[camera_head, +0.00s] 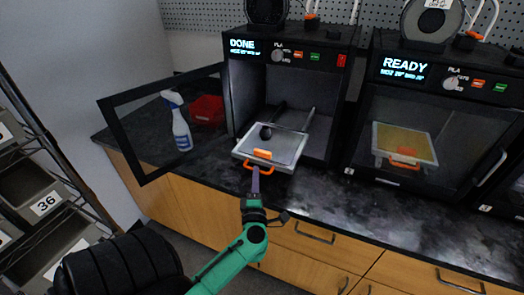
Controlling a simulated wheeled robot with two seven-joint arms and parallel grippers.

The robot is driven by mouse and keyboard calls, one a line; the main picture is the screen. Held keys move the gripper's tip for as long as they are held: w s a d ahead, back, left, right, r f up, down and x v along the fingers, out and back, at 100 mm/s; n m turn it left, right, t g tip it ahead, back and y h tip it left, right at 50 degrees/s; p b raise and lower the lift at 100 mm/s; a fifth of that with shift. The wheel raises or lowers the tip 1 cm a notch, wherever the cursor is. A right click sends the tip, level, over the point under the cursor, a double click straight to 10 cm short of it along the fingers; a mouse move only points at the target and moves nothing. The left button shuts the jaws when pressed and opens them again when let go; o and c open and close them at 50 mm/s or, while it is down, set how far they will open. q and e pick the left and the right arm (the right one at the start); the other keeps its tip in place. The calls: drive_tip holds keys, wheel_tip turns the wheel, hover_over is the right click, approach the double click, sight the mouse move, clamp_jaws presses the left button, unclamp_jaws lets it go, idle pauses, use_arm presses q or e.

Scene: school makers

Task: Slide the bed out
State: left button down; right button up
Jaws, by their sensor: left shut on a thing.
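The grey bed (278,144) sticks out of the front opening of the left printer (290,62), whose display reads DONE. The bed has an orange handle (259,168) at its front edge. My left gripper (256,176) is shut on the handle, and its green arm comes up from below. Two dark rails run back from the bed into the printer, with a dark round part between them. The printer's framed glass door (112,122) stands open to the left. My right gripper is not in view.
A second printer (432,115), reading READY, stands on the right with its door shut and a yellow bed inside. A spray bottle (178,122) and a red bin (208,110) stand behind the open door. Black spools and numbered shelves are at lower left. The black counter (330,190) in front is clear.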

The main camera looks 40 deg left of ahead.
use_arm(q)
drive_tip(key=shift+s+d+f, duration=0.15)
drive_tip(key=shift+s+d, duration=0.05)
drive_tip(key=shift+s, duration=0.35)
drive_tip(key=shift+s+d+f, duration=0.1)
drive_tip(key=shift+s+d, duration=0.1)
drive_tip(key=shift+s, duration=0.3)
drive_tip(key=c, duration=0.9)
unclamp_jaws()
drive_tip(key=shift+s, duration=0.1)
drive_tip(key=shift+s+d+r, duration=0.1)
drive_tip(key=shift+r, duration=0.1)
drive_tip(key=shift+f, duration=0.1)
drive_tip(key=b+v, duration=0.3)
drive_tip(key=v, duration=1.1)
drive_tip(key=shift+s+d, duration=0.15)
drive_tip(key=shift+s, duration=0.1)
